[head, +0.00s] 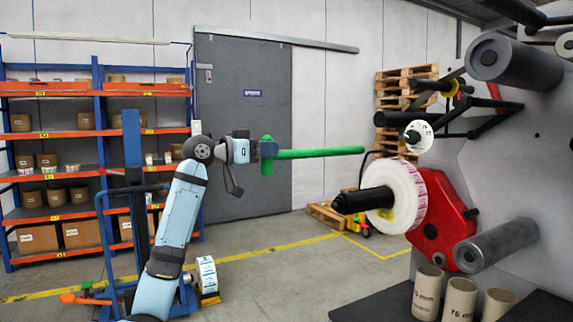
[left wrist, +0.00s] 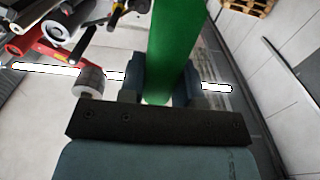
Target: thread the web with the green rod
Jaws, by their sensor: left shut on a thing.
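My left gripper (head: 267,150) is shut on the green rod, at the rod's thick upright handle end. In the left wrist view the green rod (left wrist: 173,45) stands between the two fingers (left wrist: 160,88). The label roll (head: 408,190), white with pink print, sits on a black spindle (head: 362,201) of the grey machine. A free end of web cannot be made out clearly. My right gripper is not in view.
The machine (head: 530,170) carries a white flanged disc (head: 418,137), a red part (head: 447,220) and grey rollers (head: 497,245). Cardboard cores (head: 460,298) stand on a dark table (head: 385,306) below. Shelves (head: 60,150) and a blue lift stand left; open floor lies between.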

